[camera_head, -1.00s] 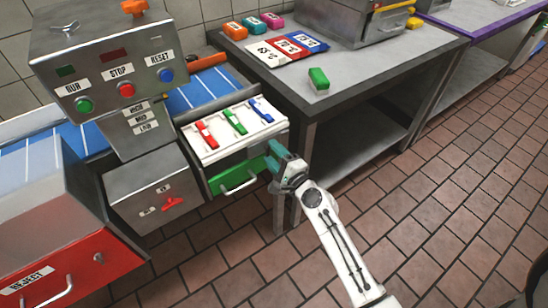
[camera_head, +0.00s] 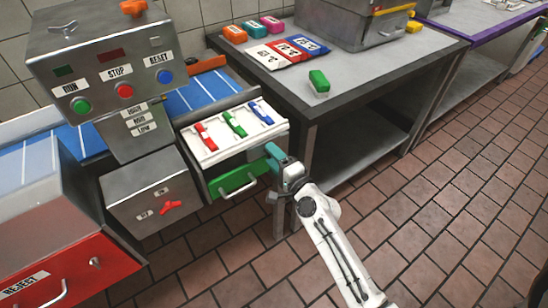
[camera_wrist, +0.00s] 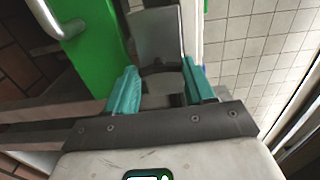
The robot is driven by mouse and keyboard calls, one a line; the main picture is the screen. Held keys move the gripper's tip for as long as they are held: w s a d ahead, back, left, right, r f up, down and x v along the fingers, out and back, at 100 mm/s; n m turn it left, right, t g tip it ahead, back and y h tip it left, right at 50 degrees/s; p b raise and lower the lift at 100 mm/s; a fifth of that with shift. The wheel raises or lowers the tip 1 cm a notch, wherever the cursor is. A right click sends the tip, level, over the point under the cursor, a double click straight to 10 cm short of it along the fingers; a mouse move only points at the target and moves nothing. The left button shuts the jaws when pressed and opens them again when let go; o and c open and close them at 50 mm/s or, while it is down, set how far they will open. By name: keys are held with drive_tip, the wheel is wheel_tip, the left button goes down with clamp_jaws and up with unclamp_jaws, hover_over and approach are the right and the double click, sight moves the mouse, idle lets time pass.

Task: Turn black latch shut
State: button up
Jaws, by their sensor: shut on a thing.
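My gripper (camera_head: 273,156) has teal fingers and is at the right end of the green drawer front (camera_head: 233,182), below the white tray. In the wrist view, my gripper (camera_wrist: 159,72) has its two fingers on either side of a dark piece, which appears to be the black latch (camera_wrist: 162,86), and is shut on it. A grey plate (camera_wrist: 156,35) stands just beyond it. In the head view the latch is hidden by my gripper, so I cannot tell its angle clearly.
The white tray (camera_head: 212,153) holds red, green and blue clips above the green drawer. A drawer handle (camera_head: 240,190) sticks out left of my gripper. A grey table (camera_head: 375,65) stands close on the right. Open tiled floor (camera_head: 430,200) lies in front.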

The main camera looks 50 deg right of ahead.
drive_tip(key=o, duration=1)
drive_tip(key=shift+o, duration=0.2)
drive_tip(key=b+v, duration=0.2)
drive_tip(key=v, duration=0.8)
drive_tip(key=shift+s, duration=0.4)
drive_tip(key=shift+a, duration=0.1)
